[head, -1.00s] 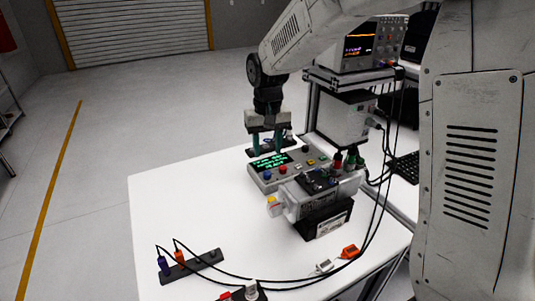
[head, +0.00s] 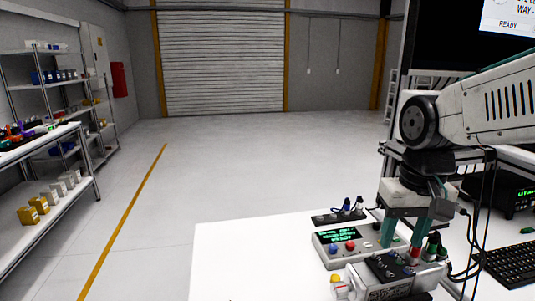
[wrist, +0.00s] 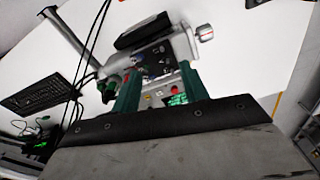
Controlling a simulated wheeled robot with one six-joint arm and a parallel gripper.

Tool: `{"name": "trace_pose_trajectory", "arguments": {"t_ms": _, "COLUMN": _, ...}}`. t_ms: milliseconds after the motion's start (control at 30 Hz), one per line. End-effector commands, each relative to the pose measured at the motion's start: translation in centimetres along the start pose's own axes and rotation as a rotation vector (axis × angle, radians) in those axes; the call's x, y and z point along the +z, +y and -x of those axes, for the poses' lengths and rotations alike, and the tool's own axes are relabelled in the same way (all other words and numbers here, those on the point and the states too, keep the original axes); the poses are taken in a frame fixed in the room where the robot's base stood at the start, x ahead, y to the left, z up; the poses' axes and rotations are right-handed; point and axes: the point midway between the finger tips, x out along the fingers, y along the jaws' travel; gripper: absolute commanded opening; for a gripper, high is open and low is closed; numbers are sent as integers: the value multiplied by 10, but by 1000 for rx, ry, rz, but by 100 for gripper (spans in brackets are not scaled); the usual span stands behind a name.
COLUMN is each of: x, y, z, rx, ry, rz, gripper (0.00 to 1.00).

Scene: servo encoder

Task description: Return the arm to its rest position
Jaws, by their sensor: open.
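My gripper (head: 406,232) points down over the right part of the white table in the head view. Its two green fingers are apart with nothing between them. In the wrist view the gripper (wrist: 156,82) shows the same spread fingers at the bottom, with the table gear beyond. The control box (head: 345,242) with a lit green display and coloured buttons stands just left of the fingers. The servo unit (head: 392,276), a pale body with a dark top, lies in front of it. I cannot tell whether the fingers touch anything.
A dark connector strip (head: 338,217) lies behind the control box. Cables hang at the right near a keyboard (head: 508,263). Shelves with small boxes (head: 40,207) stand at the left. The table's left part (head: 250,255) and the floor (head: 250,160) are clear.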

Motion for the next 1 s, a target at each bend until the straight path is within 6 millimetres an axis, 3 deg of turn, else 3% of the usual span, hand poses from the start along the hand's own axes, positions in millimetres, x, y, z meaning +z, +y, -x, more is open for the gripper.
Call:
{"name": "trace_pose_trajectory", "arguments": {"t_ms": 200, "x": 72, "y": 14, "z": 9, "rx": 2, "ry": 30, "rz": -2, "gripper": 44}}
{"name": "trace_pose_trajectory", "arguments": {"t_ms": 400, "x": 120, "y": 20, "z": 4, "rx": 4, "ry": 45, "rz": -1, "gripper": 44}}
{"name": "trace_pose_trajectory", "arguments": {"t_ms": 600, "x": 141, "y": 23, "z": -1, "rx": 6, "ry": 51, "rz": -1, "gripper": 44}}
{"name": "trace_pose_trajectory", "arguments": {"t_ms": 1000, "x": 142, "y": 23, "z": -2, "rx": 6, "ry": 50, "rz": -1, "gripper": 44}}
